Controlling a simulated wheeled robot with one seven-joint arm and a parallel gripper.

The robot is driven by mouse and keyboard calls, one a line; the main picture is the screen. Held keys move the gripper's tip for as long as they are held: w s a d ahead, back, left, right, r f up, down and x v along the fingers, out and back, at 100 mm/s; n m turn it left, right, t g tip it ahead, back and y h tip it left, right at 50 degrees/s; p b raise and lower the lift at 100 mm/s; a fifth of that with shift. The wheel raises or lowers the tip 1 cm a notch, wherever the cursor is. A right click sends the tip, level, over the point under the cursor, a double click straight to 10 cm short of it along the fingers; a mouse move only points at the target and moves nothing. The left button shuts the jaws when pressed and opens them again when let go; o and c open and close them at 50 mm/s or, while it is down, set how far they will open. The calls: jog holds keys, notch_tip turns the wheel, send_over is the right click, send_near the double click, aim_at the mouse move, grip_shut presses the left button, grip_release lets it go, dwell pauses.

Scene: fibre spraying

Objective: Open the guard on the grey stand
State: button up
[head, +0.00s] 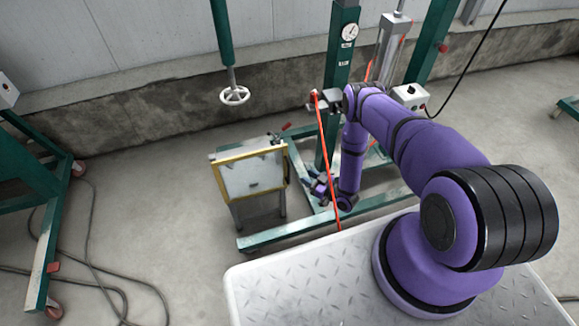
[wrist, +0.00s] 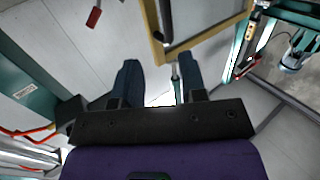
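The guard (head: 222,184) is a clear panel in a yellow frame on the front of the small grey stand (head: 236,215), left of my arm in the head view. In the wrist view the guard's yellow frame (wrist: 202,40) is beyond my fingertips, with a dark bar-shaped handle (wrist: 166,20) by its left side. My gripper (head: 319,188) is to the right of the guard and apart from it. In the wrist view my gripper (wrist: 158,72) has its two dark blue fingers apart, with nothing held between them. The guard appears to lie against the stand.
A green wheeled frame (head: 285,234) stands beside and behind the stand, with a green post carrying a gauge (head: 349,31). A red-orange hose (head: 326,160) hangs near my gripper. A white handwheel (head: 234,95) hangs behind the stand. Cables (head: 92,270) lie on the left floor.

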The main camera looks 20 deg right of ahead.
jog(key=x, duration=0.6)
jog(key=f+x, duration=0.1)
jog(key=x, duration=0.2)
jog(key=shift+a, duration=0.55)
grip_shut()
